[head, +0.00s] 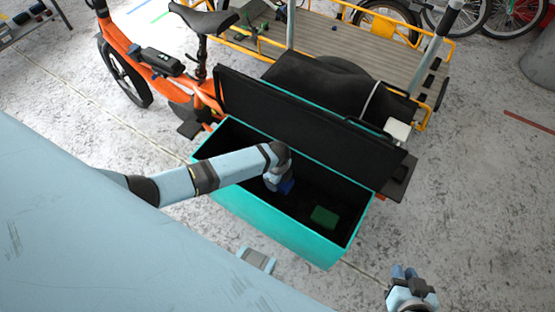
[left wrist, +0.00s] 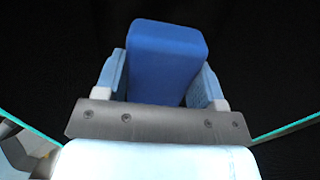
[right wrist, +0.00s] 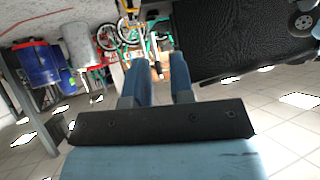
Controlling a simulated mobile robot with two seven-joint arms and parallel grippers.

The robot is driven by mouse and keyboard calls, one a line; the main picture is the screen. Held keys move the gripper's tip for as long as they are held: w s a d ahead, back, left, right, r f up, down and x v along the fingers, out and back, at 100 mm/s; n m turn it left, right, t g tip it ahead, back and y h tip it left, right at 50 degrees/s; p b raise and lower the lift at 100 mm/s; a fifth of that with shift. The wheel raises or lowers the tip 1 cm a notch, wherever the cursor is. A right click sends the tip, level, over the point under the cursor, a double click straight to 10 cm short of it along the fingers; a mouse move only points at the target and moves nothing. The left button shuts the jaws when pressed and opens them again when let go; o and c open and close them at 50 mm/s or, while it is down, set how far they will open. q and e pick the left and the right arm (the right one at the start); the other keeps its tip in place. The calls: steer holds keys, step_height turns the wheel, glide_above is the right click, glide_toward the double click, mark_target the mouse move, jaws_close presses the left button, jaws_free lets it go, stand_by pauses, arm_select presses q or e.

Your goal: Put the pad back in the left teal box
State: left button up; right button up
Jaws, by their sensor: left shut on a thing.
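The teal box (head: 270,226) stands open in the head view, with its black lid (head: 305,125) raised at the back. My left arm reaches down into it. My left gripper (left wrist: 165,85) is shut on a blue pad (left wrist: 165,55), which sits between its two fingers. The blue pad also shows in the head view (head: 286,187), inside the box; whether it touches the floor of the box I cannot tell. A green block (head: 325,216) lies inside the box to the right. My right gripper (head: 404,272) is outside the box at the lower right, its fingers apart and empty (right wrist: 163,80).
An orange cargo bike (head: 150,62) with a wooden cargo deck (head: 335,45) stands behind the box. A black bag (head: 320,82) lies on the deck behind the lid. A shelf (head: 25,35) is far left.

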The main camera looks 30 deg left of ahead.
arm_select(q)
step_height(320, 180, down, 8)
steer(key=b, duration=0.6)
steer(key=shift+r+b, duration=0.1)
steer(key=shift+b, duration=0.3)
steer(key=shift+f+b, duration=0.75)
steer(key=shift+b, duration=0.05)
steer(key=o, duration=0.9)
steer(key=shift+o, duration=0.3)
arm_select(e)
steer(key=f, duration=0.2)
steer(key=a+f, duration=0.1)
steer(key=shift+w+a+f+n+t+y, duration=0.1)
steer(key=shift+w+n+t+y, duration=0.2)
steer(key=shift+t+y, duration=0.1)
